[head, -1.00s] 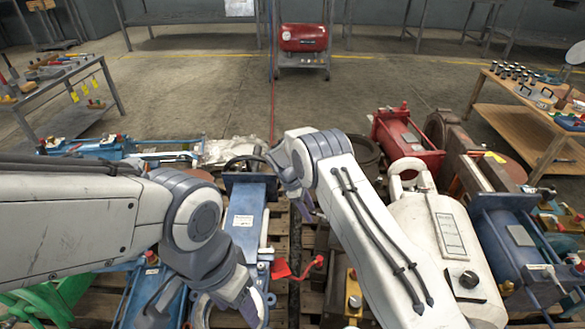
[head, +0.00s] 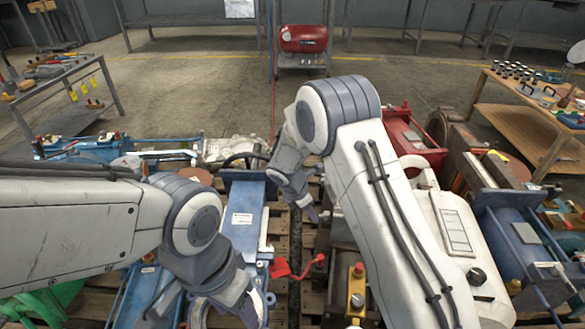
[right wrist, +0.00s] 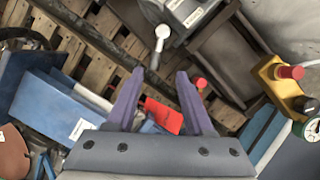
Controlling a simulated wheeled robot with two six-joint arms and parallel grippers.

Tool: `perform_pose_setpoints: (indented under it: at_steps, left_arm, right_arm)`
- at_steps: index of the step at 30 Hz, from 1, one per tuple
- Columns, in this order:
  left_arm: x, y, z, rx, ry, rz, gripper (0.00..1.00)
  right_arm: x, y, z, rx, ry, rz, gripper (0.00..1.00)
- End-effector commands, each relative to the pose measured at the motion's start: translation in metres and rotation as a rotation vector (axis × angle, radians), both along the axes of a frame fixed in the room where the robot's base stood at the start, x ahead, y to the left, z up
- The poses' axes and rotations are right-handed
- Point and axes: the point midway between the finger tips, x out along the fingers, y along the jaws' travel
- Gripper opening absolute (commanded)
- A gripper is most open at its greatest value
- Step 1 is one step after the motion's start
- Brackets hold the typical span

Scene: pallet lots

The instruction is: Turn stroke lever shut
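A lever with a red ball end (head: 319,259) and a red tag (head: 281,268) stands beside the blue cylinder body (head: 242,222) in the head view. The red tag (right wrist: 164,116) shows between and behind my right gripper's fingers in the right wrist view, with a small red knob (right wrist: 201,83) near the right finger. My right gripper (right wrist: 160,72) is open and empty, apart from the lever. A white-ended handle (right wrist: 162,33) lies beyond its fingertips. I cannot tell which handle is the stroke lever. My left gripper (head: 207,303) seems open, low in the head view, partly cut off.
Pallets crowded with machines surround my arms. A white tank (head: 446,235) and a red machine (head: 412,138) are at the right. A yellow valve block with a red knob (head: 357,285) is near the front. A wooden bench (head: 530,110) stands at the right; open floor lies behind.

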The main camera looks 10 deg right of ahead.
Motion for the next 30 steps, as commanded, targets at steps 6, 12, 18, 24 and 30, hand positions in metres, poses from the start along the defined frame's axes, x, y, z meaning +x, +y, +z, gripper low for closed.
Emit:
perform_pose_setpoints:
  at_steps: [6, 12, 18, 24, 30]
  left_arm:
    - [0.000, 0.000, 0.027, 0.001, 0.001, 0.000, 0.60]
    - [0.000, 0.000, 0.047, 0.001, 0.001, 0.000, 0.60]
    - [0.000, 0.000, 0.068, 0.001, 0.001, 0.000, 0.60]
    - [0.000, 0.000, 0.089, 0.001, 0.001, 0.000, 0.60]
    - [0.000, 0.000, 0.110, 0.001, 0.001, 0.000, 0.60]
  right_arm:
    - [-0.007, 0.015, 0.046, 0.001, -0.002, 0.000, 0.52]
    - [-0.017, 0.027, 0.083, 0.011, -0.008, -0.023, 0.52]
    - [-0.031, 0.036, 0.119, 0.042, -0.025, -0.094, 0.52]
    - [-0.045, 0.044, 0.156, 0.076, -0.043, -0.165, 0.52]
    - [-0.061, 0.051, 0.191, 0.107, -0.057, -0.235, 0.52]
